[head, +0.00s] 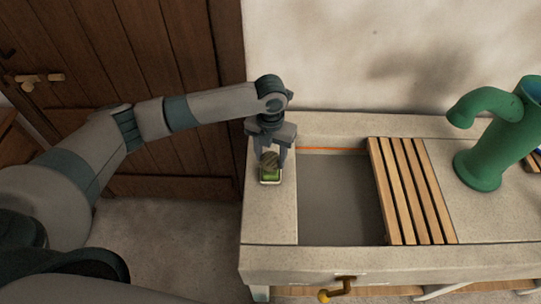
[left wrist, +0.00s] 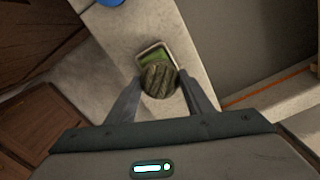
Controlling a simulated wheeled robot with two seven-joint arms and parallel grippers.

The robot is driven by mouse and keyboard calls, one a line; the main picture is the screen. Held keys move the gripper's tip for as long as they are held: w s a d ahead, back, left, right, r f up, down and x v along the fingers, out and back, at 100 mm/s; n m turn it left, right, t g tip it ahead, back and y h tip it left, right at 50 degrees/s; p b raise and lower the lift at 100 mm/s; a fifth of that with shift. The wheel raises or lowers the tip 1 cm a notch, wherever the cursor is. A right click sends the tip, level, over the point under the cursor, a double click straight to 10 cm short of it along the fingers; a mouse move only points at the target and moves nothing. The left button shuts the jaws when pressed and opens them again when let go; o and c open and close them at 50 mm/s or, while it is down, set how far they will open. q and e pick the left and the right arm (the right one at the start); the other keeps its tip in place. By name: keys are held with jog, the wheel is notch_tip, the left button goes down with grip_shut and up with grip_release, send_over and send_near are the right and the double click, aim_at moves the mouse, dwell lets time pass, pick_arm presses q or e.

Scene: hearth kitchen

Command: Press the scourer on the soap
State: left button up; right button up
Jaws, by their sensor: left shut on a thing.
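My left gripper (head: 270,153) reaches in from the left and points down over the left ledge of the sink counter. It is shut on the scourer (head: 268,160), a round, dark olive, ribbed pad. In the left wrist view the scourer (left wrist: 160,79) sits between the two fingertips. The soap (head: 271,174) is a green block in a small pale dish (head: 270,182). The scourer covers part of the soap in both views; the soap (left wrist: 154,56) shows beyond it in the left wrist view. I cannot tell whether they touch. My right gripper is not in view.
The stone counter (head: 268,220) holds a sunken basin (head: 335,200) right of the dish. A slatted wooden rack (head: 411,190) lies over the basin's right side. A green pump or tap (head: 484,155) stands farther right. A blue thing (left wrist: 110,2) shows at the left wrist view's top edge.

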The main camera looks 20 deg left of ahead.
aim_at(270, 157)
pick_arm(q)
jog(key=shift+f, duration=0.45)
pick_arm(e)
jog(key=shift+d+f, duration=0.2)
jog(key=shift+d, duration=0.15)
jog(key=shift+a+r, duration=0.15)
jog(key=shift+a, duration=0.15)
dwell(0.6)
pick_arm(q)
jog(key=shift+s+f, duration=0.1)
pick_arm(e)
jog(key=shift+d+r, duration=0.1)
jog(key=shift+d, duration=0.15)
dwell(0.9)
